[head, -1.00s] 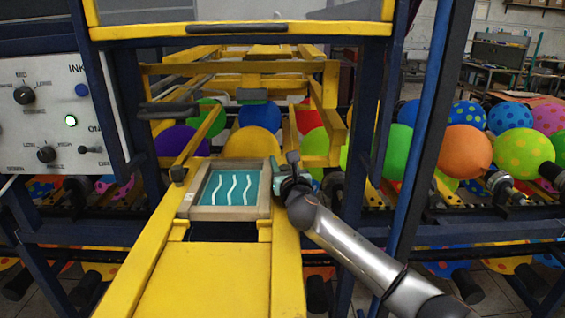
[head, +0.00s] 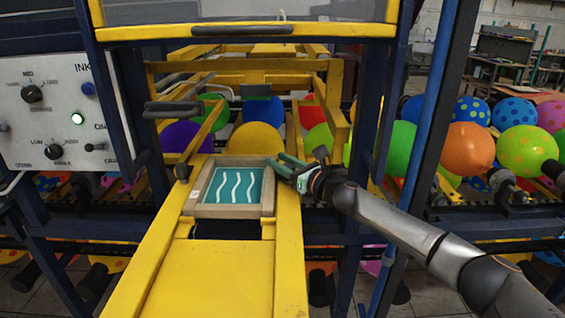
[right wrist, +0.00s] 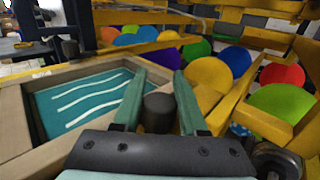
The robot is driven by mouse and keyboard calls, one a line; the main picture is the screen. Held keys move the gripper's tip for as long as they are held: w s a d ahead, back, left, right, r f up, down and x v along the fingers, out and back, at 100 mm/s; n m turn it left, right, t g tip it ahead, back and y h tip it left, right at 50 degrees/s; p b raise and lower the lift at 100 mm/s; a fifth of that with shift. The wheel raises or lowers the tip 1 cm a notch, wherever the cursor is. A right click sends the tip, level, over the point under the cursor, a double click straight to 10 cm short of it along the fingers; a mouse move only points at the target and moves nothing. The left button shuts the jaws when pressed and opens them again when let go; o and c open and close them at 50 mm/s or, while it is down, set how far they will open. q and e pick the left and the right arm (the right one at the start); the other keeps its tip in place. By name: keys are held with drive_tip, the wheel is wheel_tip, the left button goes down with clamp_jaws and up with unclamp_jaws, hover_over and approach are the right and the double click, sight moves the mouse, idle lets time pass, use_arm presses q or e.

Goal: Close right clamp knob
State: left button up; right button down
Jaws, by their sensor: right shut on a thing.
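The screen frame (head: 232,210) with a teal panel and white wavy lines lies between yellow rails. The right clamp knob (right wrist: 158,113), a dark upright cylinder, stands beside the frame's right edge in the right wrist view. My right gripper (head: 284,166) reaches in from the right at the frame's upper right corner. Its teal fingers (right wrist: 158,105) are on both sides of the knob and shut on it. In the head view the fingers mostly hide this knob. The left clamp knob (head: 182,172) is dark and sits on the left rail. My left gripper is out of view.
A control panel (head: 60,110) with dials and a green light stands at the left. A dark blue post (head: 425,130) stands to the right of the rails, close to my right arm. Many balloons (head: 467,149) hang on racks behind and at the right.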

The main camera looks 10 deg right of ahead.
drive_tip(key=shift+s+a+f+n+g+y+b, duration=0.1)
drive_tip(key=shift+f+n+g+y+b, duration=0.05)
drive_tip(key=shift+n+g+y+b, duration=0.35)
drive_tip(key=shift+a+f+n+g+y+b, duration=0.1)
drive_tip(key=shift+n+g+y+b, duration=0.3)
drive_tip(key=shift+y, duration=0.3)
drive_tip(key=shift+s+r+n+g+y+b, duration=0.1)
drive_tip(key=shift+r+n+g+y+b, duration=0.05)
drive_tip(key=shift+n+g+y+b, duration=0.4)
drive_tip(key=shift+c, duration=2.2)
unclamp_jaws()
drive_tip(key=shift+a, duration=0.1)
drive_tip(key=b+v, duration=0.2)
drive_tip(key=v, duration=1)
drive_tip(key=shift+s, duration=0.25)
